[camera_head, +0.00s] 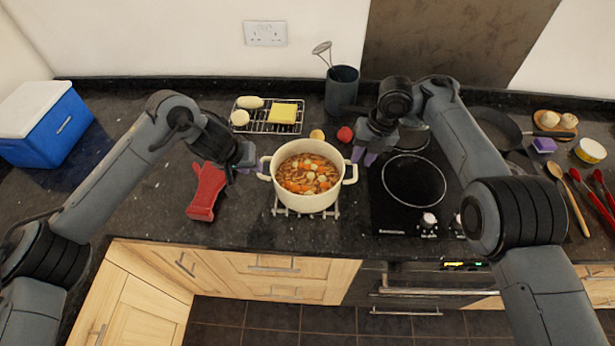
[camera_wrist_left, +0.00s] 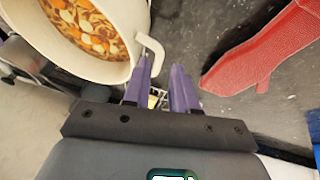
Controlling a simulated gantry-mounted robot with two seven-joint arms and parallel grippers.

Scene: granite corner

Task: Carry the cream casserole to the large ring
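The cream casserole (camera_head: 307,203), full of soup with carrots, stands upright on a metal trivet (camera_head: 280,209) left of the black hob. Its left handle (camera_head: 264,168) also shows in the left wrist view (camera_wrist_left: 152,46). The large ring (camera_head: 413,181) on the hob is bare. My left gripper (camera_head: 240,170) is at the left handle; its purple fingers (camera_wrist_left: 163,72) are apart, one tip close to or overlapping the handle. I cannot tell whether they touch. My right gripper (camera_head: 364,156) has its fingers apart just above and behind the right handle (camera_head: 350,174).
A red oven mitt (camera_head: 206,191) lies left of the casserole. Behind it are a wire rack (camera_head: 268,127) with food, a dark utensil pot (camera_head: 342,90) and a red tomato (camera_head: 345,134). A blue cooler (camera_head: 45,125) stands far left. A pan (camera_head: 495,126) and utensils lie right of the hob.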

